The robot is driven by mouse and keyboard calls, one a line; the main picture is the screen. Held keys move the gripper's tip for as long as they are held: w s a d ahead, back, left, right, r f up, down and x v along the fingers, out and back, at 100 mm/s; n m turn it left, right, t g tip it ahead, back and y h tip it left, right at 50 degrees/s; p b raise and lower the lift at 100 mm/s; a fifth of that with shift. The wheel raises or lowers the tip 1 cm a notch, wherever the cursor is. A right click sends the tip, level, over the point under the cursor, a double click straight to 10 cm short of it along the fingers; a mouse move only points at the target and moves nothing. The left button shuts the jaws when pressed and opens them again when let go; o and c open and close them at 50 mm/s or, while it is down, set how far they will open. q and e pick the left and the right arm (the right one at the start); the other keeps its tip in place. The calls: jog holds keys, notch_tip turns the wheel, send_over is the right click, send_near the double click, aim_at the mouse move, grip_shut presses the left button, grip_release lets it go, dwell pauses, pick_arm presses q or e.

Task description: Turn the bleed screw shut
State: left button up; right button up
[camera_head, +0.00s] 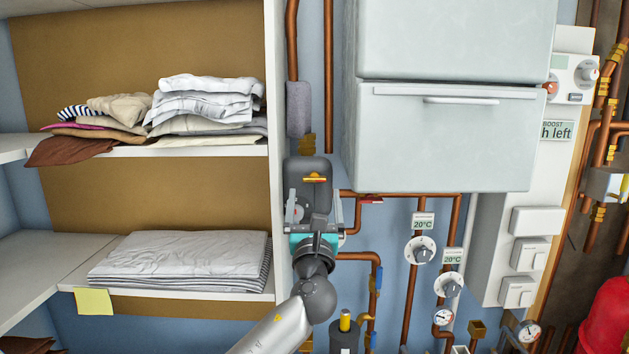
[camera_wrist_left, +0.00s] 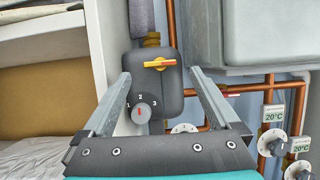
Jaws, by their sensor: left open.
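A dark grey pump housing (camera_head: 322,205) sits on the copper pipework right of the shelf. A small bar with yellow and red parts (camera_head: 315,179) lies across its upper front; it also shows in the wrist view (camera_wrist_left: 160,64), lying roughly level. I cannot tell for sure whether this is the bleed screw. Below it, in the wrist view, is a grey dial (camera_wrist_left: 141,112) marked 1, 2, 3. My left gripper (camera_head: 314,200) is open and empty in front of the housing, its fingers (camera_wrist_left: 160,77) left and right of the bar, apart from it. My right gripper is out of view.
A shelf panel (camera_head: 277,130) stands close on the left, with folded cloths (camera_head: 180,260). A pale cabinet (camera_head: 450,130) hangs at right. Copper pipes with 20°C dials (camera_head: 420,250) run below it. A dark cylinder with a yellow top (camera_head: 345,335) stands lower down.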

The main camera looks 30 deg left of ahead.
aim_at(315, 182)
pick_arm(q)
jog(key=x, duration=0.3)
jog(key=shift+w+a+r, duration=0.15)
jog(key=shift+w+a, duration=0.05)
jog(key=shift+w, duration=0.1)
jog(key=shift+w+a+r+p, duration=0.2)
jog(key=shift+w+a+p, duration=0.1)
jog(key=shift+w, duration=0.2)
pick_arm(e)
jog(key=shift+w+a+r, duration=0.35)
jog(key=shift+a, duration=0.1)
pick_arm(q)
jog(key=c, duration=1.4)
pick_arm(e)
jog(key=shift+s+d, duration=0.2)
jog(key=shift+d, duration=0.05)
